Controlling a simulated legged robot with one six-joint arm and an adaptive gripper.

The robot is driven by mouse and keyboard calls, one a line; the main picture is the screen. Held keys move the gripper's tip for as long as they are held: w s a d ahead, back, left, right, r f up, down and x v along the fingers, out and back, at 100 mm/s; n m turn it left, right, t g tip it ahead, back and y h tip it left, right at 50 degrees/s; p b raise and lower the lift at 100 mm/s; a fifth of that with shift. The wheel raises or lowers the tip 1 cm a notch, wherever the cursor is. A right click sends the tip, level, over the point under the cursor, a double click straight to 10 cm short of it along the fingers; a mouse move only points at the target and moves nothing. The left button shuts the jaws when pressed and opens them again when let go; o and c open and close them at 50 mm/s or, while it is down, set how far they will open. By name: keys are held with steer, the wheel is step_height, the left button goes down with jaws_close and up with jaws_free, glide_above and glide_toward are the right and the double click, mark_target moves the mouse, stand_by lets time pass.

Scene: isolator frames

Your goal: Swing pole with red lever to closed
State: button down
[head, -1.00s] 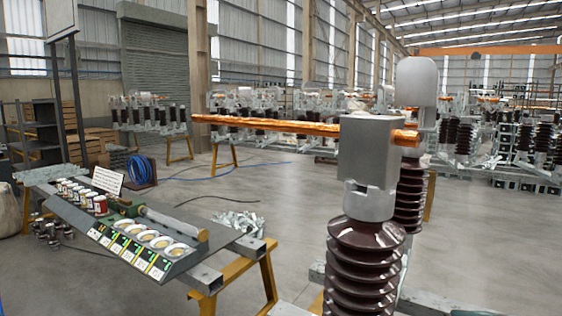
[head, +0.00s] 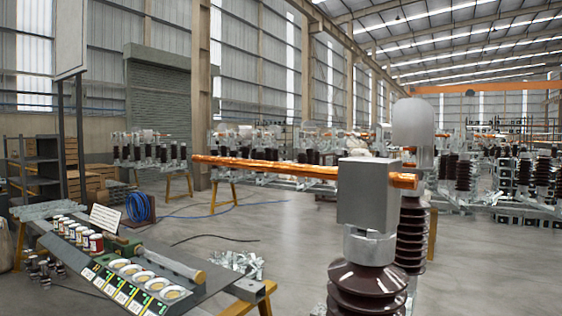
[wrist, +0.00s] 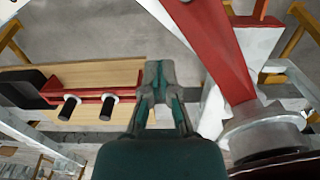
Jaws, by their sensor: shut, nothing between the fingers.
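In the head view a copper-coloured pole (head: 265,167) runs level into a grey metal block (head: 368,200). The block sits on a brown ribbed insulator (head: 370,290). My gripper is not in the head view. In the wrist view my gripper (wrist: 160,68) is shut and empty, with dark grey-green fingers. A red bar (wrist: 215,50), likely the red lever, slants down just right of the fingertips. It looks apart from them, though the depth is unclear. A grey round fitting (wrist: 262,130) lies below its lower end.
In the wrist view a wooden board (wrist: 110,78) with red and black parts lies left of my gripper. Open floor (head: 290,230) lies beyond.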

steer(key=shift+f, duration=0.15)
steer(key=shift+f, duration=2.15)
steer(key=shift+a, duration=0.1)
steer(key=shift+a, duration=1.45)
steer(key=shift+s+a, duration=0.1)
steer(key=shift+a, duration=1.4)
